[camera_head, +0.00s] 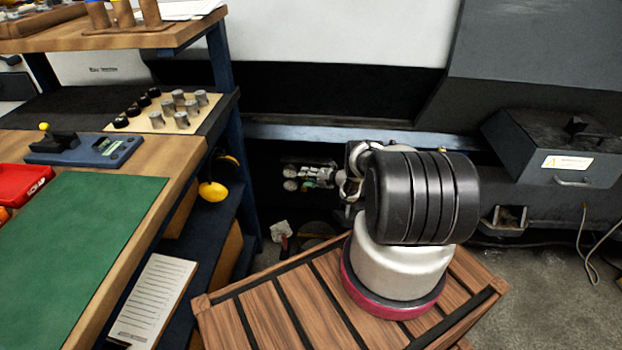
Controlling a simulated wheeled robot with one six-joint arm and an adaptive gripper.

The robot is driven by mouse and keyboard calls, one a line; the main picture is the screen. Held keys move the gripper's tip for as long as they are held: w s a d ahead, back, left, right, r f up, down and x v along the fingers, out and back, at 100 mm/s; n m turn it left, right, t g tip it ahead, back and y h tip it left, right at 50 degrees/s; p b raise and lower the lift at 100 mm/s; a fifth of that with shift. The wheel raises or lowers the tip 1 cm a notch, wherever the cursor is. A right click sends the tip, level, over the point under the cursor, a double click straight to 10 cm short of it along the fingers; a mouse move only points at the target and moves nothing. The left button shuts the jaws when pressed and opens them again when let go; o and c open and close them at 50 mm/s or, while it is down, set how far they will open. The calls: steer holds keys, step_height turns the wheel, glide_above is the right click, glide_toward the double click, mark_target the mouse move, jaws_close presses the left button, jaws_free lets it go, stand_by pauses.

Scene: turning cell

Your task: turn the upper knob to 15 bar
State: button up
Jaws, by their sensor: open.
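Two small pale round knobs sit one above the other in the dark recess under the machine, at the middle of the head view. The upper knob (290,172) is just above the lower knob (290,186). Their scales and pointers are too small to read. My gripper (330,179) is open, just right of the knobs and pointing left towards them. Small metal and green parts show between it and the knobs. I cannot tell whether it touches anything. My large black arm joint hides part of the arm behind it.
A workbench with a green mat (85,245) stands at left, with a board of several small cylinders (165,112). A yellow disc (212,190) hangs beside its leg. A slatted wooden platform (262,318) lies below my arm. A grey box (550,145) stands at right.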

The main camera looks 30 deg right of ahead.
steer(key=v, duration=1.2)
